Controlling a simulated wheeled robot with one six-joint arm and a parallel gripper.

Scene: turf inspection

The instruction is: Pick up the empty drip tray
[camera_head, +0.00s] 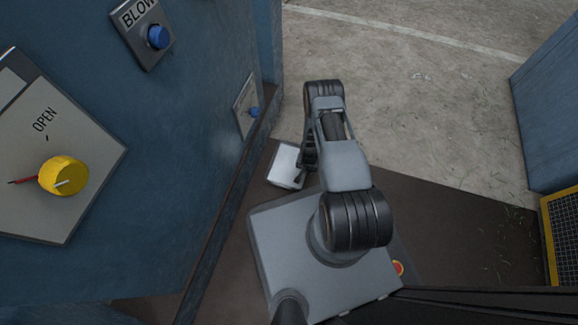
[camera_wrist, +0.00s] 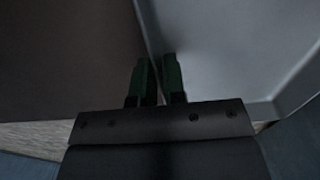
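The drip tray (camera_head: 285,166) is a small, shallow, pale grey tray beside the foot of the blue cabinet, over the dark brown deck. In the wrist view its bare inside (camera_wrist: 235,45) fills the upper right, with nothing in the part that shows. My gripper (camera_wrist: 160,62) has one green-padded finger on each side of the tray's near wall, with the rim in the narrow gap between them. The fingers look closed on that wall. In the head view my arm hides the fingers and the tray's right side. I cannot tell whether the tray touches the deck.
The blue cabinet (camera_head: 190,130) stands close on the left, with a yellow knob (camera_head: 64,175) on its OPEN panel and a blue button (camera_head: 157,37) under BLOW. A blue block (camera_head: 550,110) and a yellow-edged grate (camera_head: 564,235) are at right. Concrete (camera_head: 430,100) beyond is clear.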

